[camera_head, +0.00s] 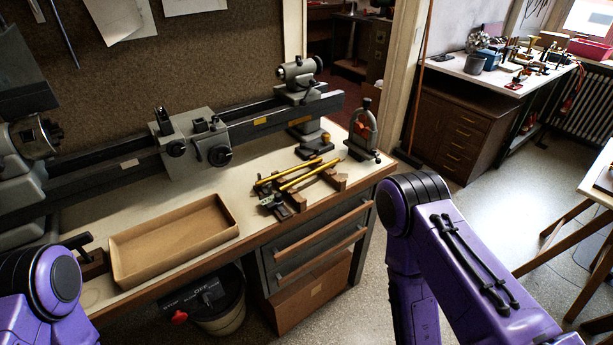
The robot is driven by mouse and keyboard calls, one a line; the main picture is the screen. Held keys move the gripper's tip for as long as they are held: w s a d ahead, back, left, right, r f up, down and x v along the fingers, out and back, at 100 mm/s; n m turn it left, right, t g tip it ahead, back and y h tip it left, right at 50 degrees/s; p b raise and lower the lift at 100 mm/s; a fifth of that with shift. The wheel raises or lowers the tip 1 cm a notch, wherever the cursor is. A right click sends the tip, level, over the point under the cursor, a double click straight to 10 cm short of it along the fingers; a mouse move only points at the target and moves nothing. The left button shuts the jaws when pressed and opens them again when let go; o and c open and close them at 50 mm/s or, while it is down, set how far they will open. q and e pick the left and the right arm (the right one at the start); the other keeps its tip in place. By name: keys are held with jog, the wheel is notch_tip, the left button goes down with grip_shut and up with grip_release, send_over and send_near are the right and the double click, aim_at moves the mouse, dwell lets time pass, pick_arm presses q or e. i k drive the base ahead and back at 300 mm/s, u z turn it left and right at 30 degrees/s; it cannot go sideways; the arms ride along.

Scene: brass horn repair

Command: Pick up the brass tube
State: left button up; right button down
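Two thin yellow brass tubes lie side by side on the bench, the left one (290,171) and the front one (311,175). They rest at a slant across dark wooden rests (298,201), near the bench's right end. I cannot tell which of the two the task means. My purple left arm shows at the bottom left and my purple right arm at the right, in front of the bench. Neither gripper is in view.
A lathe (255,122) runs along the back of the bench (150,292). An empty open cardboard tray (175,238) lies left of the tubes. A grey and red upright device (363,133) stands behind them to the right. Drawers (322,240) are below; open floor lies right.

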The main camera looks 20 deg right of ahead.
aim_at(264, 181)
jog(key=z, duration=2.1)
jog(key=i, duration=1.9)
jog(key=u, duration=2.6)
